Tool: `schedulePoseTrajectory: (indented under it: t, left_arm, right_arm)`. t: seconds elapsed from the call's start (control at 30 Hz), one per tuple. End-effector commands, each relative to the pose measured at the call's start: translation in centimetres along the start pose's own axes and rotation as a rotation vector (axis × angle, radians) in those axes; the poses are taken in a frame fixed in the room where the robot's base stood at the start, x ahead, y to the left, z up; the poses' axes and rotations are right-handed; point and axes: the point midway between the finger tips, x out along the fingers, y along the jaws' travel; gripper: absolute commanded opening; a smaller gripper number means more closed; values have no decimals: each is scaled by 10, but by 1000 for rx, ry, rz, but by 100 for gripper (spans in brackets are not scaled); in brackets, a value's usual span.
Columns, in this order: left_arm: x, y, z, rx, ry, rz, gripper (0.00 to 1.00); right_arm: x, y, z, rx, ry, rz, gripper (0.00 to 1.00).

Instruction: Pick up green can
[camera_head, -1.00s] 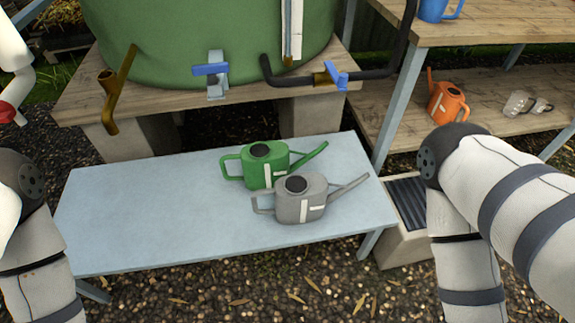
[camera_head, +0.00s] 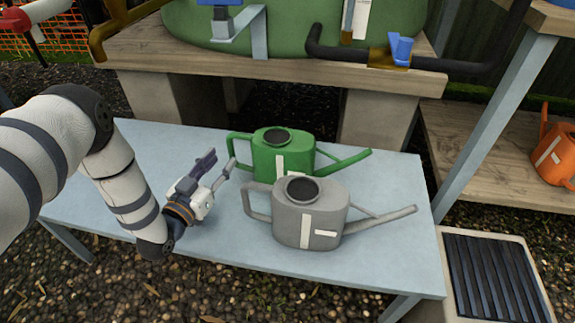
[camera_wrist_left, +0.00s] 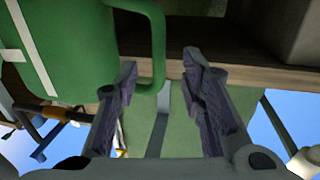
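The green can (camera_head: 283,150), a watering can with a dark round top opening, stands upright on the pale blue table (camera_head: 345,265). Its handle is at left and its spout points right. My left gripper (camera_head: 221,160) is just left of the handle, its fingers apart. In the left wrist view the can's body (camera_wrist_left: 60,50) fills the upper left, and its handle loop (camera_wrist_left: 156,45) reaches toward the space between the open fingers (camera_wrist_left: 160,65). I cannot tell whether a finger touches the handle. My right gripper is not in view.
A grey watering can (camera_head: 310,215) stands close in front of the green one, partly hiding it. A green tank (camera_head: 300,35) with blue-handled taps is on a wooden stand behind. An orange can (camera_head: 556,158) is at right. The table's left part is beneath my left arm.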

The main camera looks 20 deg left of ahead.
Motion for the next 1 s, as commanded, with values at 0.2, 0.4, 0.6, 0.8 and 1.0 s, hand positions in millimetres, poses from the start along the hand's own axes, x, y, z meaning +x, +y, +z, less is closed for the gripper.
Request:
schedulePoseTrajectory:
  t: [0.2, 0.4, 0.6, 0.8, 1.0]
  left_arm:
    - [44, 1, 4, 0, 0, 1, 36]
    - [56, 0, 1, 0, -2, 0, 36]
    - [55, 1, 0, -1, -2, 0, 16]
    - [55, 1, 0, -1, -2, 0, 0]
    - [55, 1, 0, -1, 0, 0, 0]
  right_arm:
    - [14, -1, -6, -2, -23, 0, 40]
    - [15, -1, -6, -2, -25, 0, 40]
    - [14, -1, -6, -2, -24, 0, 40]
    - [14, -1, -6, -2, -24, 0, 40]
    - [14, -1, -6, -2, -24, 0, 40]
